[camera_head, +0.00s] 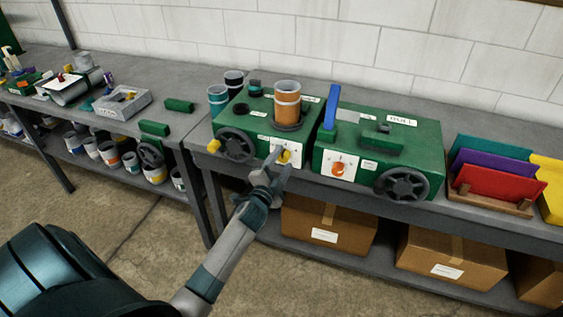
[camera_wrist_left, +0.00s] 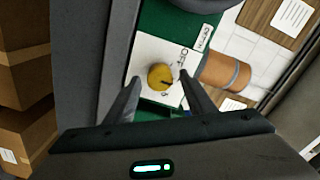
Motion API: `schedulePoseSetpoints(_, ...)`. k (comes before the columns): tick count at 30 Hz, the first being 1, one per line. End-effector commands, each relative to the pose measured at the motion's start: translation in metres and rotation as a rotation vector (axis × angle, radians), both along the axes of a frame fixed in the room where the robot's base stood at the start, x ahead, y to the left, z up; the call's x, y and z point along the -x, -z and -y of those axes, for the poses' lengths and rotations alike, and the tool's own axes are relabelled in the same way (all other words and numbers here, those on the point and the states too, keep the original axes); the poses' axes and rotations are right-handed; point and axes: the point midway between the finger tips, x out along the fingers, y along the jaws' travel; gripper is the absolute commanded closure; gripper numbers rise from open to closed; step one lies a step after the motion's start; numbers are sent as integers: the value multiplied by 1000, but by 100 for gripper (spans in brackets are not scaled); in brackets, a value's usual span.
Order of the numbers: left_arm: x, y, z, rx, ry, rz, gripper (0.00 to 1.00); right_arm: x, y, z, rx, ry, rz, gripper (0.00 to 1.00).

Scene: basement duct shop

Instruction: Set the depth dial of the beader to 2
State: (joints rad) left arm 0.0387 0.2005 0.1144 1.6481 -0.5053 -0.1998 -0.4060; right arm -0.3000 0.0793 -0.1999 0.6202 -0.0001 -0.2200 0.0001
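A green machine (camera_head: 258,118) with a black handwheel stands on the bench. On its front is a white plate with a yellow dial (camera_head: 284,157); the dial also shows in the left wrist view (camera_wrist_left: 160,77). A dark pointer mark is on the dial; the number it points at is too small to read. My left gripper (camera_head: 275,164) is in front of this dial. In the left wrist view its two fingers (camera_wrist_left: 160,88) are open, one on each side of the dial, with gaps between. Whether the fingertips reach past the dial's face is unclear. My right gripper is out of view.
A second green machine (camera_head: 380,150) with an orange dial (camera_head: 339,168) and a blue lever (camera_head: 330,106) stands close on the right. An orange-brown cylinder (camera_head: 287,100) sits on the first machine. Coloured panels (camera_head: 500,180) stand further right. Cardboard boxes (camera_head: 328,226) are below.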

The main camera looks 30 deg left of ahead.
Motion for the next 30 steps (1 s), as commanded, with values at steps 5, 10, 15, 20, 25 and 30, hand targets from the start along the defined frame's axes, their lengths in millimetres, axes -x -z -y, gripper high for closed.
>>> schedulePoseSetpoints(5, 1, 0, 0, 0, 0, 0, 51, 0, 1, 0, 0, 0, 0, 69)
schedulePoseSetpoints(10, 11, 2, 2, -1, 0, -2, 51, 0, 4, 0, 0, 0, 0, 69)
schedulePoseSetpoints(15, 30, 2, 7, 0, 0, -1, 51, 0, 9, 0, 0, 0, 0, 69)
schedulePoseSetpoints(20, 59, 3, 14, 0, 1, 0, 51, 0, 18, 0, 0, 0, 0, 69)
schedulePoseSetpoints(25, 93, 2, 21, 0, 1, -2, 51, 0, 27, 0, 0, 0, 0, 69)
schedulePoseSetpoints(30, 126, 2, 29, 0, 0, -1, 51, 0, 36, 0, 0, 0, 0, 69)
